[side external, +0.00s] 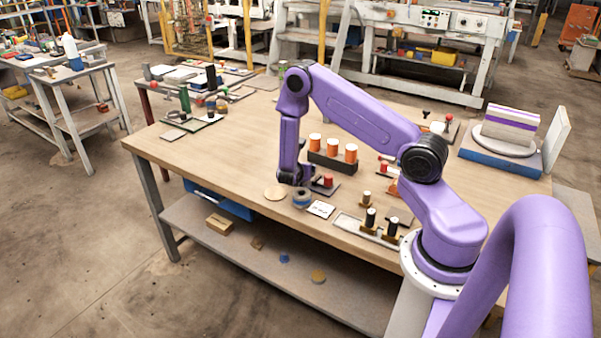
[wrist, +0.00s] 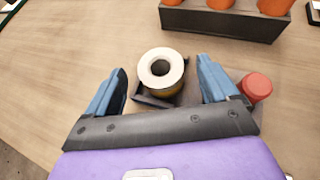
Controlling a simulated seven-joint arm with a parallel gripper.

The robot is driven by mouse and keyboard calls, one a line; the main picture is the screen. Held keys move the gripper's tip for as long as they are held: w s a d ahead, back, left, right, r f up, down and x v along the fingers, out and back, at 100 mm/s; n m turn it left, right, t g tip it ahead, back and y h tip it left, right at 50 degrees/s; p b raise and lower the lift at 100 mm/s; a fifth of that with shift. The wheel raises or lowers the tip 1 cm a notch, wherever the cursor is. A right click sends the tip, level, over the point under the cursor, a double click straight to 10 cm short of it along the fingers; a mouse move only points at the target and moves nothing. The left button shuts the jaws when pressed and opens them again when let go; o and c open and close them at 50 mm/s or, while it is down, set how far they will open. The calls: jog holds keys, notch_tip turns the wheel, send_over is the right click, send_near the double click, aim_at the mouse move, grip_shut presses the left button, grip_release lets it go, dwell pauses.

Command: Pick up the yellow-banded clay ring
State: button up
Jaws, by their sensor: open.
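The ring (wrist: 160,56) shows in the wrist view with a pale top, a dark round hole and a dull yellow band low on its near side. It sits upright on or against a small dark base (wrist: 145,97). My gripper (wrist: 164,78) is open, with one blue finger to the left of the ring and one to the right, with gaps on both sides. Whether the fingertips are level with it, I cannot tell. In the side external view my gripper (side external: 291,180) is low over the table, and I cannot make out the ring there.
A red knob (wrist: 255,87) stands close beside the right finger. A dark block with orange cylinders (side external: 332,155) stands behind. A blue-banded roll (side external: 302,198), a wooden disc (side external: 275,193) and a white card (side external: 320,209) lie near the front edge.

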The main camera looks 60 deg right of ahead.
jog(key=shift+x, duration=0.8)
jog(key=c, duration=1.2)
